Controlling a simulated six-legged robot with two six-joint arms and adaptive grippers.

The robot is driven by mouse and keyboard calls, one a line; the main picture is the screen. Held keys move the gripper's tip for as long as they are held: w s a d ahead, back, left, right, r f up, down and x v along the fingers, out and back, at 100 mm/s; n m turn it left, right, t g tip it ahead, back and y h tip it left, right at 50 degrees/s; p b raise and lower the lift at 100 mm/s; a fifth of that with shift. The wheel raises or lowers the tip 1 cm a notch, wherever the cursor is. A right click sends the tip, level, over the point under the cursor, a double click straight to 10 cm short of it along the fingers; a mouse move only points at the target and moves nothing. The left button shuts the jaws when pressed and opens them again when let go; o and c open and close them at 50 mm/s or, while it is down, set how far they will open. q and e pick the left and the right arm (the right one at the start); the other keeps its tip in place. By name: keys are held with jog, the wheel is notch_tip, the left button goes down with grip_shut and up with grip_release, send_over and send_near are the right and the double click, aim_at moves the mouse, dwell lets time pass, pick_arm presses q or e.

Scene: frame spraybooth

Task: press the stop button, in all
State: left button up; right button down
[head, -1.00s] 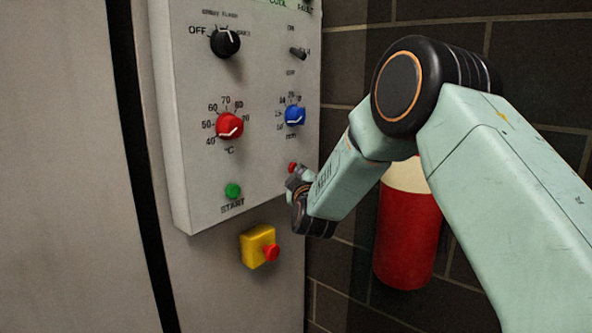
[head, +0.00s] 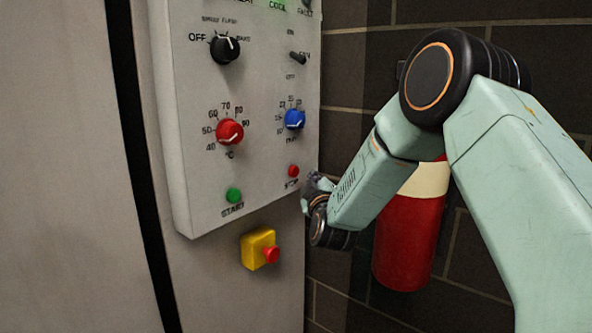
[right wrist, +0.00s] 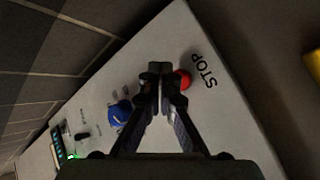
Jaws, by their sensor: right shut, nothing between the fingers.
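The stop button (head: 293,171) is a small red button low on the right side of the grey control panel (head: 262,190), above the STOP label. It also shows in the right wrist view (right wrist: 183,79), beside my fingertips and partly hidden by them. My right gripper (right wrist: 160,68) is shut and empty. In the head view my right gripper (head: 312,184) is small, just right of and slightly below the button at the panel's right edge. I cannot tell whether it touches the panel, but it looks apart from the button. My left gripper is not in view.
The panel also holds a green start button (head: 233,195), a red knob (head: 229,132), a blue knob (head: 294,119) and a black knob (head: 225,48). A yellow box with a red mushroom button (head: 258,249) is below. A red cylinder (head: 409,240) stands behind my right arm.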

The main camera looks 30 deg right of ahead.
jog(key=shift+s+d+p, duration=0.25)
jog(key=shift+s+p, duration=0.05)
jog(key=shift+s, duration=0.35)
jog(key=shift+s+d+p, duration=0.25)
jog(key=shift+s, duration=0.35)
jog(key=s+a+f+m+g+y, duration=0.25)
jog(key=s+a+f, duration=0.2)
jog(key=f, duration=0.35)
jog(key=s+a+f+m+g+y, duration=0.1)
jog(key=s+a+f+g+y, duration=0.15)
jog(key=s+a+f, duration=0.4)
jog(key=s+a+f+m+g+y, duration=0.1)
jog(key=s+f+m+g, duration=0.15)
jog(key=f, duration=0.75)
jog(key=s+a+f+g, duration=0.2)
jog(key=s+f+g, duration=0.1)
jog(key=s, duration=0.8)
jog(key=s+a+f+g+y, duration=0.1)
jog(key=s+a+f+g, duration=0.1)
jog(key=s+f, duration=0.4)
jog(key=s+a+f+g, duration=0.2)
jog(key=s+f+g, duration=0.3)
jog(key=s, duration=1.1)
jog(key=shift+a, duration=0.3)
